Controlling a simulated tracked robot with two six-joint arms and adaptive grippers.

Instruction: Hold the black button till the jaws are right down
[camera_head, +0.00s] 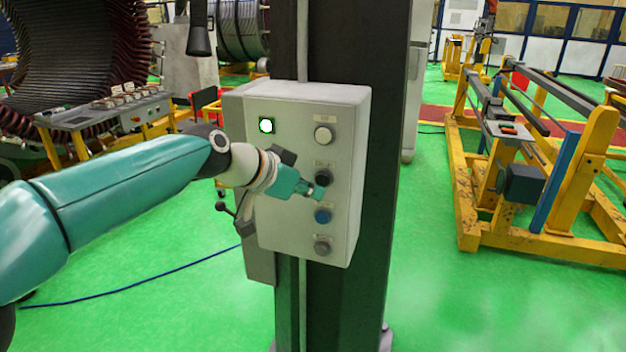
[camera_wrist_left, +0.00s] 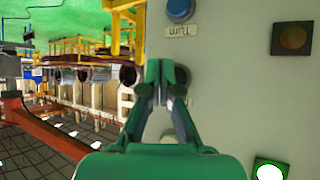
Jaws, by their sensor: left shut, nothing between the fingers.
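The black button (camera_head: 323,177) is on the front of a grey control box (camera_head: 288,222), between a white button above and a blue button below. My left gripper (camera_head: 318,191) is shut and empty, with its tips at the lower edge of the black button. In the left wrist view the shut fingertips (camera_wrist_left: 165,70) point at the panel and cover part of a dark round button (camera_wrist_left: 183,76). I cannot tell whether they touch it or whether it is pressed. I cannot make out the jaws. My right gripper is not in view.
The white button (camera_head: 324,135), blue button (camera_head: 322,215), grey button (camera_head: 322,246) and a lit green-framed lamp (camera_head: 267,126) share the panel. The box is on a dark column (camera_head: 372,200). A yellow frame (camera_head: 470,190) stands right. A large stator (camera_head: 75,45) is at back left.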

